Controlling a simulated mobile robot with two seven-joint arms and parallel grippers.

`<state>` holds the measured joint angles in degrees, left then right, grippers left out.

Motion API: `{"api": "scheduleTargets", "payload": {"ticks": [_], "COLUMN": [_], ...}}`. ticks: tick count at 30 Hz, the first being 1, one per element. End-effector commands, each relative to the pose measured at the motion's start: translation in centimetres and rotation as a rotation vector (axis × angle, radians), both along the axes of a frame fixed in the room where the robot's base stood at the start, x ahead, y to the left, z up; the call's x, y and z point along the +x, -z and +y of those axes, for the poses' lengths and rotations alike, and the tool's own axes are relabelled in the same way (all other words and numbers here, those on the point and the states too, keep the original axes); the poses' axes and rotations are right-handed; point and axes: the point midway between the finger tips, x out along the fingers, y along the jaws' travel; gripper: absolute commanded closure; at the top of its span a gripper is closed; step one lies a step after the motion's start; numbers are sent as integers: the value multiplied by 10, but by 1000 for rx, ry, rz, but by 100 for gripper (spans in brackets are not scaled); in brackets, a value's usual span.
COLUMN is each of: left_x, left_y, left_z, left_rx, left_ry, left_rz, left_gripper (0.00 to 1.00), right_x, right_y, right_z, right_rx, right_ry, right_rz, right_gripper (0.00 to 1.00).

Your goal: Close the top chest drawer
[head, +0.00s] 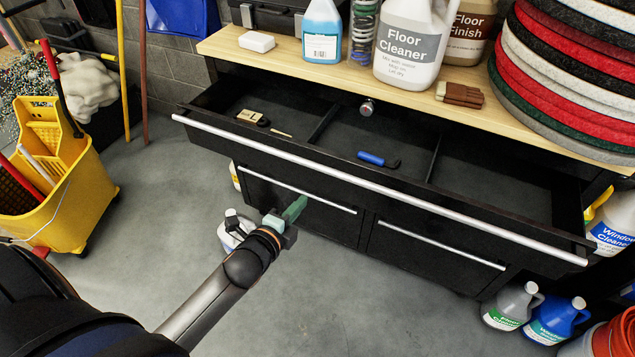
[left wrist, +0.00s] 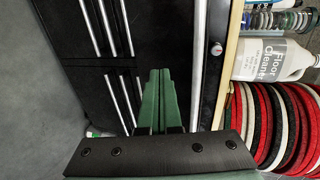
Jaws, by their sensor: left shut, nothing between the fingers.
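The top chest drawer (head: 330,165) is pulled well out from the black chest under the wooden top. A long silver handle (head: 380,187) runs along its front. Inside lie a blue-handled tool (head: 377,160) and a small tan block (head: 250,116), between dividers. My left gripper (head: 296,207) is shut and empty, in front of and below the drawer front in the head view, apart from the handle as far as I can tell. In the left wrist view its green fingers (left wrist: 159,100) are together, pointing at the chest front. My right gripper is not in view.
Lower cabinet doors (head: 430,245) are shut. The wooden top (head: 300,55) carries a Floor Cleaner jug (head: 408,45) and a stack of round pads (head: 565,75). A yellow mop bucket (head: 60,170) stands left. Bottles (head: 555,318) stand at right. Floor in front is clear.

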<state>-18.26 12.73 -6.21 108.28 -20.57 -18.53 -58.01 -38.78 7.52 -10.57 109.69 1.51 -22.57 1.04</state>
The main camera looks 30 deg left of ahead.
Motion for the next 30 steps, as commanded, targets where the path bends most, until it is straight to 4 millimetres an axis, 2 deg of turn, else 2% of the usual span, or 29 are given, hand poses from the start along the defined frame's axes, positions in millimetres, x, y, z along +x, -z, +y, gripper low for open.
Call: {"api": "scheduleTargets", "payload": {"ticks": [1, 9, 15, 21, 30], "left_x": [11, 58, 83, 94, 94], "left_y": [3, 18, 18, 17, 17], "left_z": [0, 0, -1, -1, -1], "left_rx": [-1, -4, -3, -4, -4], "left_ry": [0, -2, -1, 0, 0], "left_rz": [-2, -1, 1, 1, 1], "left_gripper": [100, 100, 100, 100, 100], "right_x": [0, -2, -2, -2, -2], "right_y": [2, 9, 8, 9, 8], "right_z": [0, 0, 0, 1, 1], "right_rx": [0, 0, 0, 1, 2], "right_ry": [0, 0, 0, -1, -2], "right_rz": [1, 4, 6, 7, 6], "right_gripper": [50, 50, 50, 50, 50]}}
